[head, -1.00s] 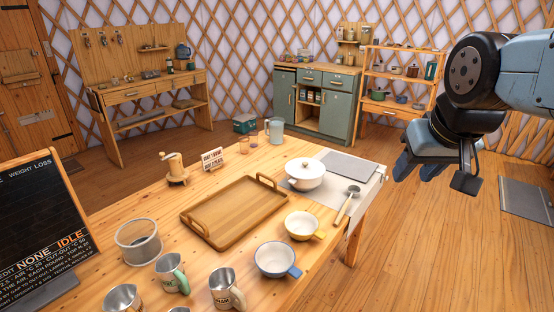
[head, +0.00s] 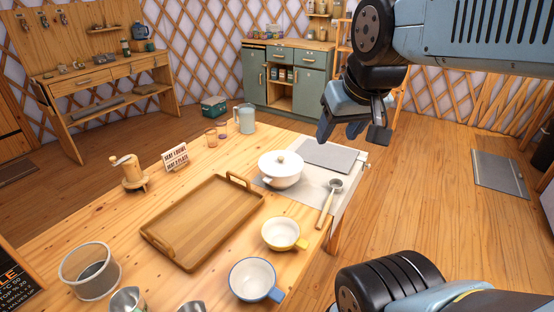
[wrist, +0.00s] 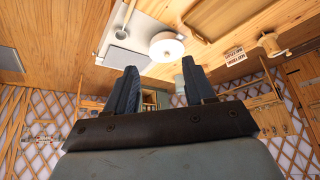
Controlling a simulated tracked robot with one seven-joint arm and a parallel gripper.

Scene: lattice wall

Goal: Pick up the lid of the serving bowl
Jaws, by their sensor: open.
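The white serving bowl (head: 281,178) stands on a pale cloth near the right end of the wooden table. Its white lid (head: 281,160) with a round knob sits on top of it. The lid also shows in the wrist view (wrist: 167,46), beyond and between the fingers. My gripper (head: 342,130) is in the air above and to the right of the bowl, apart from it. In the wrist view the gripper (wrist: 161,82) has its two dark blue fingers spread, with nothing between them.
A ladle (head: 329,202) and a grey slab (head: 330,156) lie beside the bowl. A wooden tray (head: 203,222), a yellow-handled cup (head: 283,234) and a blue-handled cup (head: 253,279) stand nearer. A pitcher (head: 245,118) stands behind.

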